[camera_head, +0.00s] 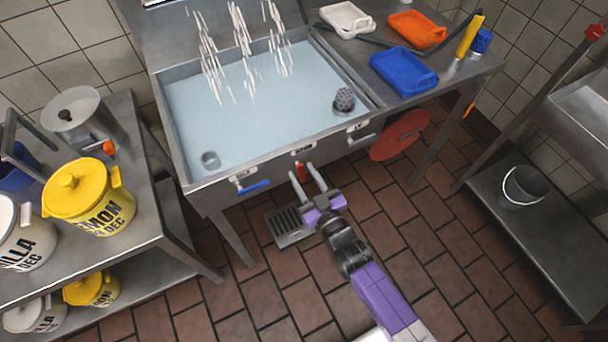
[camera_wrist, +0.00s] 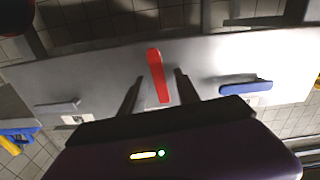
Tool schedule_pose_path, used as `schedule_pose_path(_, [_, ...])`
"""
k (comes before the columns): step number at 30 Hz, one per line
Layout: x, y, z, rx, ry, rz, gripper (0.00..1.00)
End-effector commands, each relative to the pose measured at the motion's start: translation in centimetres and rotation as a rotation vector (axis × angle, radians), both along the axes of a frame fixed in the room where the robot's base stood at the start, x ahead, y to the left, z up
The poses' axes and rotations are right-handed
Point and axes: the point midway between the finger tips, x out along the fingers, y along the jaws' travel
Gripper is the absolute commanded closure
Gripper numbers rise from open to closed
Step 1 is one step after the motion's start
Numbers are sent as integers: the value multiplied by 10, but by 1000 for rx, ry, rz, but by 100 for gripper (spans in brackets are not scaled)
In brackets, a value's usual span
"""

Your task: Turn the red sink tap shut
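The red tap handle (camera_head: 300,178) is on the front panel of the sink (camera_head: 195,183), below a small label. In the wrist view the red handle (camera_wrist: 157,75) is a slightly tilted bar pointing between my fingers. My gripper (camera_head: 296,168) is open at the panel. One finger is on each side of the red handle, with a visible gap on both sides in the wrist view. Water streams fall into the full basin. Whether the fingertips touch the panel cannot be told.
A blue handle (camera_head: 254,187) and a grey handle (camera_head: 362,139) flank the red one on the panel. A red disc (camera_head: 400,134) hangs below the sink's right side. A floor drain (camera_head: 287,226) lies beneath my gripper. A steel shelf with yellow tubs (camera_head: 88,200) stands left.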

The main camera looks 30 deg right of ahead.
Motion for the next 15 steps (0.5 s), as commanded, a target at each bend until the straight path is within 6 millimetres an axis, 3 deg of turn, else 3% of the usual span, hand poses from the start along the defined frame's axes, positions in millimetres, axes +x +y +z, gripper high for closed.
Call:
schedule_pose_path(5, [0,0,0,0,1,0,62])
schedule_pose_path(11, [0,0,0,0,1,0,97])
schedule_pose_path(15, [0,0,0,0,1,0,100])
